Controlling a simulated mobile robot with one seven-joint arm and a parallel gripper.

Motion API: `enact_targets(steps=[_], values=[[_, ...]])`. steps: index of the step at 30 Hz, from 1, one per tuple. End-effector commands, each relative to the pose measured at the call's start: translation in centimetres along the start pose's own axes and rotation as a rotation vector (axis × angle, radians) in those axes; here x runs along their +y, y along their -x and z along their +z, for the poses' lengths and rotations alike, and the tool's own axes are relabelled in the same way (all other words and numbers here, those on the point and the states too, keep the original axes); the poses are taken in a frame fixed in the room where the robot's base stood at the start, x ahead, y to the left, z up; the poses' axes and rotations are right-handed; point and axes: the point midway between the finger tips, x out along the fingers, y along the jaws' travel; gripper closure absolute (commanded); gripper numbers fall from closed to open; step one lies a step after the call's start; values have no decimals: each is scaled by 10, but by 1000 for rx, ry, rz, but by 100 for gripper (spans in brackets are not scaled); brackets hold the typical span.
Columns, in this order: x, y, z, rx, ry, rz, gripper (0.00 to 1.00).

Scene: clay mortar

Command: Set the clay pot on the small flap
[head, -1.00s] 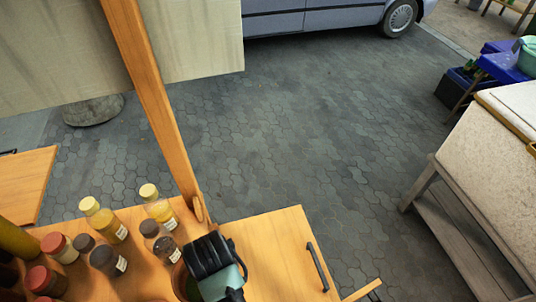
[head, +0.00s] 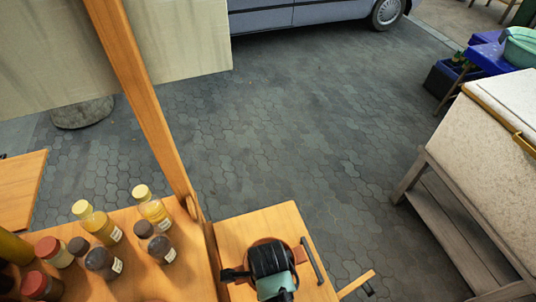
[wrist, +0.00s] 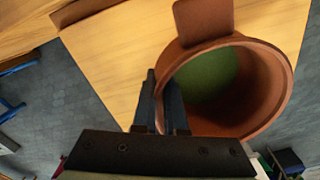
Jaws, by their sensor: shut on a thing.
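The clay pot (wrist: 282,98) is reddish brown and round, with a flat tab on its rim and something green inside. My gripper (wrist: 168,98) is shut on the pot's wall, at its left side in the wrist view. In the head view, my gripper (head: 270,262) hides most of the pot, with part of its rim (head: 302,256) showing. Both are over the small flap (head: 236,228), a light wooden board with a dark bar handle; it also shows in the wrist view (wrist: 110,60). I cannot tell whether the pot's base touches the flap.
Several spice jars (head: 100,262) stand on the wooden counter (head: 190,270) left of the flap. A slanted wooden post (head: 140,95) rises at the counter's edge. A pale-topped table (head: 480,140) stands at right. Paved ground between is clear.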

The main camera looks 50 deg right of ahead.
Motion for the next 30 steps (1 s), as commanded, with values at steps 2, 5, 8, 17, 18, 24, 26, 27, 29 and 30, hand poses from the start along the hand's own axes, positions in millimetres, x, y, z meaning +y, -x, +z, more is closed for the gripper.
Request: enact_targets(steps=[2, 5, 8, 17, 18, 24, 26, 27, 29, 30], values=[[-2, -4, 1, -1, 1, -4, 100], [-2, -13, 0, 0, 1, -3, 100], [-2, -27, 1, 0, 2, -3, 100], [-2, -46, 1, -1, 3, -6, 100], [-2, -45, 1, -1, 3, -6, 100], [-2, -47, 1, -1, 3, -6, 100], [0, -50, 0, 0, 3, -1, 89], [-1, -49, 0, 0, 3, -2, 82], [0, -49, 0, 0, 3, -2, 71], [0, -49, 0, 0, 3, -2, 64]])
